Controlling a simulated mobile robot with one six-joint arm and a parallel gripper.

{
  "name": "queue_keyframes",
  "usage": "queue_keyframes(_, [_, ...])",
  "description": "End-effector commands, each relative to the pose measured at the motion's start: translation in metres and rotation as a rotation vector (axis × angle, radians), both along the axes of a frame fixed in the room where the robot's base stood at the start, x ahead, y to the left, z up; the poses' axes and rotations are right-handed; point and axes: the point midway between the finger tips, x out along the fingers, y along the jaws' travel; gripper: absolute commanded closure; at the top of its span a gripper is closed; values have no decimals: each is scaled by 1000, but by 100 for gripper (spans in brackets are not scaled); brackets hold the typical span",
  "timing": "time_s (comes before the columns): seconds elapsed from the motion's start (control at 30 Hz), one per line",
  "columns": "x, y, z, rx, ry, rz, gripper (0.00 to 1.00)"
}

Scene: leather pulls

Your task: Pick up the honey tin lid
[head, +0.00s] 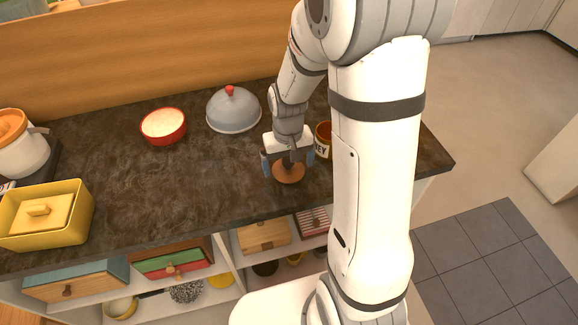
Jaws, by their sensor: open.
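The honey tin lid looks to be the brown round piece (289,174) lying on the dark countertop (215,178) near its front edge. My gripper (289,163) points down right over it, with its two fingers spread to the left and right of the lid. The gripper is open, and its middle hides the top of the lid. I cannot tell whether the fingers touch it. The honey tin (322,146), amber with a pale label ending in "EY", stands just to the right. My arm hides part of the tin.
A grey dome with a red knob (233,112) and a red bowl (163,127) stand behind to the left. A yellow lidded box (45,222) and a white jar with an orange top (20,150) are at far left. Drawers and open shelves lie below. The counter's middle is clear.

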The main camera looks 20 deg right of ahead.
Motion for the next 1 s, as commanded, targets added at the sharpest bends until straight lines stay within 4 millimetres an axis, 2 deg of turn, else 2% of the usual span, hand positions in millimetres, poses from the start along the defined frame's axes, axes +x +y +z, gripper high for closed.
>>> queue_keyframes(0.17, [0,0,0,0,0,-1,6])
queue_keyframes(0.8, [-1,-1,-1,0,2,-2,58])
queue_keyframes(1.0, [-1,-1,-2,0,5,-2,61])
